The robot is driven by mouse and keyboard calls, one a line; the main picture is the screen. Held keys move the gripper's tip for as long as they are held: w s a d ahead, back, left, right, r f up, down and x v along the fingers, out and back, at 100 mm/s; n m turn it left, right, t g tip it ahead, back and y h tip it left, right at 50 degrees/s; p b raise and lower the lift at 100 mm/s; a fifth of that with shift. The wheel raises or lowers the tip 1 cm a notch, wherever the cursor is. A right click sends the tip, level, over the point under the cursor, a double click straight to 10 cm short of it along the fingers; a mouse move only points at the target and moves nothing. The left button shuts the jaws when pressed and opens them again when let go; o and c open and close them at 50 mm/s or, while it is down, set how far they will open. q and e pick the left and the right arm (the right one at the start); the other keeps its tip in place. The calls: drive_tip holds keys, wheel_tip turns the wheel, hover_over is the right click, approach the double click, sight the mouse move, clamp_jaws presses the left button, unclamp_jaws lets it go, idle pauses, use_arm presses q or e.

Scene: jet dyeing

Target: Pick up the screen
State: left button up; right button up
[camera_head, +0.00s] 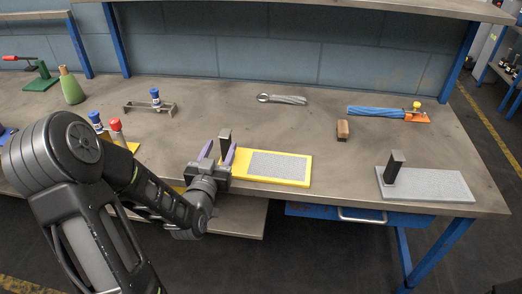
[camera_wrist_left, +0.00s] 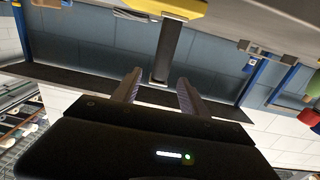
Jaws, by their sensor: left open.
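The screen (camera_head: 300,179) is a flat yellow frame with a grey mesh panel, lying on the workbench near its front edge. A dark upright handle (camera_head: 225,137) stands at its left end. In the left wrist view the handle (camera_wrist_left: 168,48) hangs down from the yellow frame (camera_wrist_left: 175,6), as that picture is upside down. My left gripper (camera_head: 218,156) is open, with its purple fingers on either side of the handle. In the wrist view the handle's end reaches between the fingertips (camera_wrist_left: 158,78), with gaps showing on both sides. My right gripper is not in view.
A grey plate with a dark handle (camera_head: 430,185) lies at the bench's right. A wooden-handled brush (camera_head: 343,130), blue roll (camera_head: 376,112), metal tool (camera_head: 283,99) and metal holder (camera_head: 150,107) lie farther back. A green bottle (camera_head: 71,86) stands left. The bench middle (camera_head: 230,115) is clear.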

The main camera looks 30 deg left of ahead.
sight(223, 141)
use_arm(q)
drive_tip(key=shift+w+a, duration=0.15)
drive_tip(key=shift+w, duration=0.25)
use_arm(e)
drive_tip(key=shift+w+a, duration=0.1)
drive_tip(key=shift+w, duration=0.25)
use_arm(q)
drive_tip(key=shift+s+r, duration=0.1)
drive_tip(key=shift+s, duration=0.05)
drive_tip(key=shift+x, duration=1.35)
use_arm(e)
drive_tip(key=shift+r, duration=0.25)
use_arm(q)
drive_tip(key=shift+f+p+x, duration=0.1)
drive_tip(key=shift+p+x, duration=0.35)
drive_tip(key=shift+x, duration=0.85)
drive_tip(key=shift+f+p+x, duration=0.15)
drive_tip(key=shift+p+x, duration=0.25)
drive_tip(key=shift+x, duration=0.9)
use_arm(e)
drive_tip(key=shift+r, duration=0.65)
